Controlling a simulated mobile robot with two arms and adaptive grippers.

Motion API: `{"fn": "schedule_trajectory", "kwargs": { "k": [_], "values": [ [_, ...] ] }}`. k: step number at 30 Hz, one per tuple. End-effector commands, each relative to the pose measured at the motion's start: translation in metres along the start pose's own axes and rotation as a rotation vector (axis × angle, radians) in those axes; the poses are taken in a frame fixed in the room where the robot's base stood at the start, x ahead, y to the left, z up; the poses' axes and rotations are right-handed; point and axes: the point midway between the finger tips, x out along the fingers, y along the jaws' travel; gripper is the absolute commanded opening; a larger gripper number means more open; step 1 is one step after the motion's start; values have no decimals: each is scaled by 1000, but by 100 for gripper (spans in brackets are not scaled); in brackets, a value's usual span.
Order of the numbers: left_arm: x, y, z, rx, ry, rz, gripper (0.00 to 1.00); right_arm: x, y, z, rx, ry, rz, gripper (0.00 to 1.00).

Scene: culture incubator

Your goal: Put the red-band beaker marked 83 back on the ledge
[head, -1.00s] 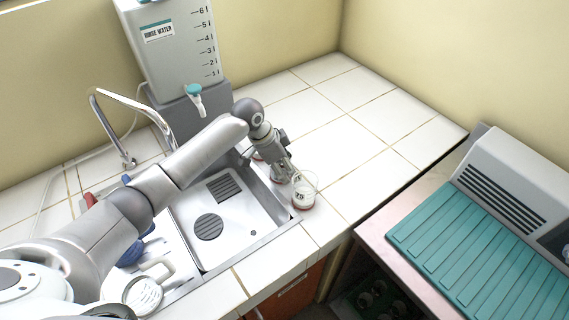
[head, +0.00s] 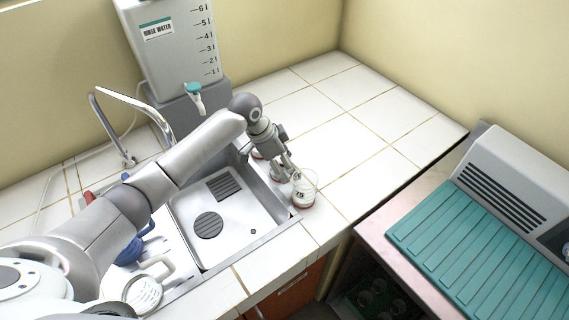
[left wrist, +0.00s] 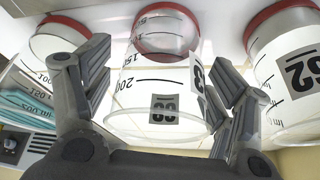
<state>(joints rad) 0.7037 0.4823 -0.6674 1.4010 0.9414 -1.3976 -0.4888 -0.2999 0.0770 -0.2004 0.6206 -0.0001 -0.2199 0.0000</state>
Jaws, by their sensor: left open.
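In the left wrist view, which is upside down, a clear beaker (left wrist: 165,85) with a red band and a label that seems to read 83 stands between the fingers of my left gripper (left wrist: 155,95). The gripper is open, one finger on each side; contact cannot be told. Red-band beakers also show at the left (left wrist: 50,70) and at the right (left wrist: 285,70), the right one with another label. In the head view my left gripper (head: 288,173) is at the sink's right rim, beside a red-band beaker (head: 305,196) standing on the ledge. My right gripper is not in view.
The steel sink (head: 230,240) lies left of the beakers. A rinse water tank (head: 180,45) and a curved tap (head: 110,100) stand behind. White tiles (head: 350,130) to the right are clear.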

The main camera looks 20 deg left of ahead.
Motion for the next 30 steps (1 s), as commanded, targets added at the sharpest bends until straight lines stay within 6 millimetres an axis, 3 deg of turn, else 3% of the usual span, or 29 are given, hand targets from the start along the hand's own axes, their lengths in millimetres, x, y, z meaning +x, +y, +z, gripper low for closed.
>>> {"fn": "schedule_trajectory", "kwargs": {
  "k": [9,15,21,30],
  "values": [
    [-66,-1,0,2,2,-5,79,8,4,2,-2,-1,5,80],
    [-98,0,0,1,1,-2,79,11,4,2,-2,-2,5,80],
    [-111,0,0,2,1,0,79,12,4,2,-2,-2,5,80],
    [-111,0,0,1,1,0,79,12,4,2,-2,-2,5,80]
  ]
}}
